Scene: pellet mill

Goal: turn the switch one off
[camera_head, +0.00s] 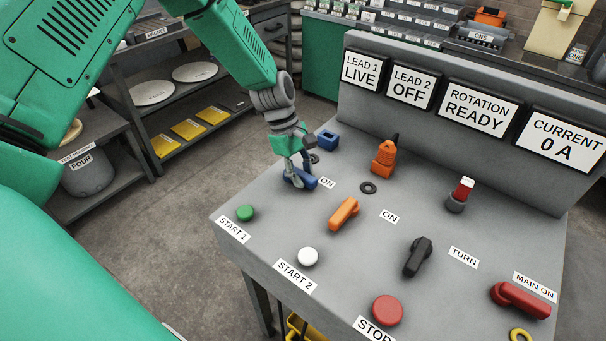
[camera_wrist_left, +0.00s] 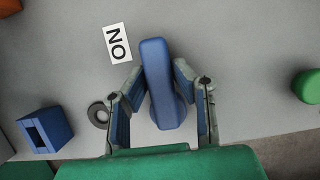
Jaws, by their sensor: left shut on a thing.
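The blue switch handle (camera_head: 303,181) is on the grey sloped panel (camera_head: 270,240), at its left end, beside an "ON" label (camera_head: 327,183). My left gripper (camera_head: 297,178) comes down over it and is shut on it. In the left wrist view the blue handle (camera_wrist_left: 158,70) lies between the two fingers of the left gripper (camera_wrist_left: 158,82), with its long end toward the top, beside the "ON" label (camera_wrist_left: 117,43). The "LEAD 1" sign (camera_head: 362,70) reads LIVE. My right gripper is not in view.
A blue square block (camera_head: 328,141) and a dark ring (camera_wrist_left: 98,114) lie close to the gripper. An orange switch (camera_head: 343,213), black switch (camera_head: 418,257), green button (camera_head: 245,213) and white button (camera_head: 308,257) stand nearby. The upright sign board (camera_head: 420,130) bounds the panel behind.

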